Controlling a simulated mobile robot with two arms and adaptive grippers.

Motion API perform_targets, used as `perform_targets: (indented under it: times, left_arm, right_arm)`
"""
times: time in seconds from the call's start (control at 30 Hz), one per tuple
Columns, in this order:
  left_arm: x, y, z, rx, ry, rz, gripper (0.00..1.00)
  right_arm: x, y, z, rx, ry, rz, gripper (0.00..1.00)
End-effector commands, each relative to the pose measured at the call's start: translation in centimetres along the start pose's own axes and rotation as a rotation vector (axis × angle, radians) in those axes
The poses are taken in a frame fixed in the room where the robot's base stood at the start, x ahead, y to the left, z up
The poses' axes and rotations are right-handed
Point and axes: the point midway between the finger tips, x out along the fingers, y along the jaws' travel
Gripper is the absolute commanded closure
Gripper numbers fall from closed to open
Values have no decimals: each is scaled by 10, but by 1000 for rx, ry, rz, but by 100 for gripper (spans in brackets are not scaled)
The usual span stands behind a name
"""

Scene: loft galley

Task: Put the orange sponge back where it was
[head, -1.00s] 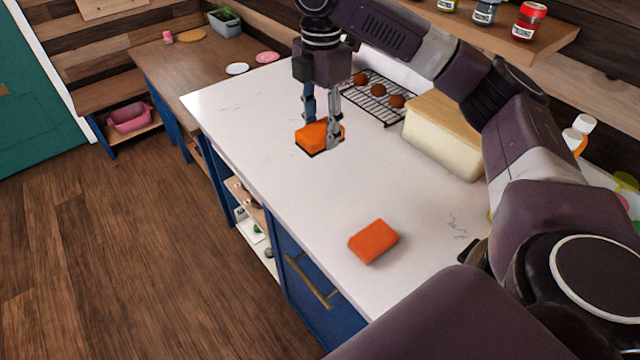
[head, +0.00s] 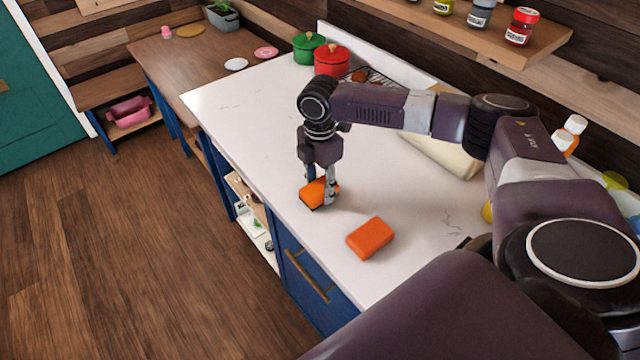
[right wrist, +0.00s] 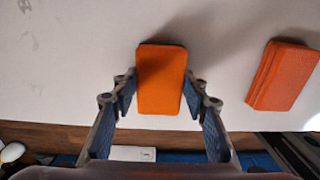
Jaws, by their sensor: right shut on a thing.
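My right gripper (head: 319,191) is shut on an orange sponge (head: 313,193) with a dark underside, at or just above the white counter near its front edge. I cannot tell whether the sponge touches the counter. In the right wrist view the sponge (right wrist: 162,80) sits between the two fingers. A second, redder-orange block (head: 370,238), also sponge-like, lies on the counter nearer to me and to the right, apart from the held one. It also shows at the right of the right wrist view (right wrist: 284,76). My left gripper is not in view.
The white counter (head: 240,112) is clear to the left of the gripper. A green pot (head: 308,48), a red pot (head: 331,60), a partly hidden cooling rack (head: 385,80) and a cream box (head: 445,155) stand along the back. A jar shelf (head: 480,35) hangs above.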

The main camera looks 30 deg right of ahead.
Motion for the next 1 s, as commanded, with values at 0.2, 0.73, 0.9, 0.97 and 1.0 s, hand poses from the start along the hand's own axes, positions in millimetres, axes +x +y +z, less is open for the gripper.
perform_targets:
  times: [0.2, 0.73, 0.9, 0.97, 1.0]
  left_arm:
    - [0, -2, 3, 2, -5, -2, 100]
    - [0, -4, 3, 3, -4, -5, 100]
    - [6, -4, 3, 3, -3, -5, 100]
    - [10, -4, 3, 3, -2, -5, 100]
    - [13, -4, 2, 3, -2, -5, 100]
  right_arm:
    - [2, 0, 0, 0, 0, 1, 78]
    - [1, 0, 0, 0, 0, 1, 41]
    - [-14, 1, 0, 1, 0, 4, 41]
    - [-25, 1, 0, 1, 0, 6, 41]
    - [-33, 2, 0, 1, 0, 6, 41]
